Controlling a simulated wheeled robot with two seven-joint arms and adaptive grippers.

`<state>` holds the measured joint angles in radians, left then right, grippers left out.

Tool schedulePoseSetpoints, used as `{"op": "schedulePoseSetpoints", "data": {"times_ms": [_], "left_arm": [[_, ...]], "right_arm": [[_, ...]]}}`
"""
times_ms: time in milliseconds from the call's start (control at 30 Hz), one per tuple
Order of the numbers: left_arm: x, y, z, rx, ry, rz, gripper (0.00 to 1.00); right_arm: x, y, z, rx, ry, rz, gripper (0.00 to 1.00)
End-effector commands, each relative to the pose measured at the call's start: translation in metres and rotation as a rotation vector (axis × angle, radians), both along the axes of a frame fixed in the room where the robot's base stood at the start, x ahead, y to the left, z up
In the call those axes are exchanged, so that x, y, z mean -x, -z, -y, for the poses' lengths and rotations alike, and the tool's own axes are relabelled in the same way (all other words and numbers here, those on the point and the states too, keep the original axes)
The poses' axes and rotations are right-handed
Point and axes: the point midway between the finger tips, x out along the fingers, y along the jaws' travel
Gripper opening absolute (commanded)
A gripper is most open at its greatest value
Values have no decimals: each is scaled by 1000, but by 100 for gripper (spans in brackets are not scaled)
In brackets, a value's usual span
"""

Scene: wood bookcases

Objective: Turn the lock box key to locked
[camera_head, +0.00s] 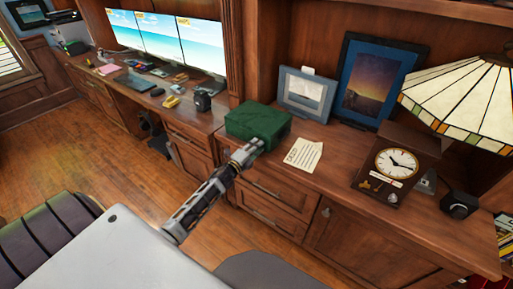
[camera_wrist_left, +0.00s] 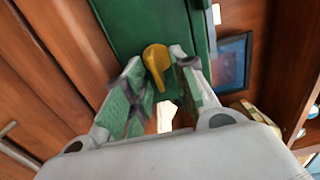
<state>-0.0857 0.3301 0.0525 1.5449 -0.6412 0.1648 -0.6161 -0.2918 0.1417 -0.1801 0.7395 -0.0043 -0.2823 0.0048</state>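The green lock box (camera_head: 258,122) stands on the wooden counter in the head view. Its green face also fills the top of the left wrist view (camera_wrist_left: 128,28). A gold key (camera_wrist_left: 156,60) sticks out from that face. My left gripper (camera_head: 253,147) is at the front of the box. In the wrist view the two fingertips of the left gripper (camera_wrist_left: 160,72) stand on either side of the key, with a gap between the finger pads. I cannot tell whether either pad touches the key. The key is hidden in the head view. My right gripper is not in view.
A paper note (camera_head: 303,154) lies right of the box. A grey frame (camera_head: 304,93) and a blue-matted picture (camera_head: 372,82) stand behind. A clock (camera_head: 396,164) and a lamp (camera_head: 465,100) stand farther right. Monitors (camera_head: 160,38) stand at left.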

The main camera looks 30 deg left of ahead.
Motion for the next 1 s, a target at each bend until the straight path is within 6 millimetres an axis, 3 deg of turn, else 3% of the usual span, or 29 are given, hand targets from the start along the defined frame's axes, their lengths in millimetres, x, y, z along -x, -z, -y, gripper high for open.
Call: {"op": "schedulePoseSetpoints", "data": {"times_ms": [1000], "left_arm": [[81,1,-6,0,1,-2,27]], "right_arm": [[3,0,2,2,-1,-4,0]]}}
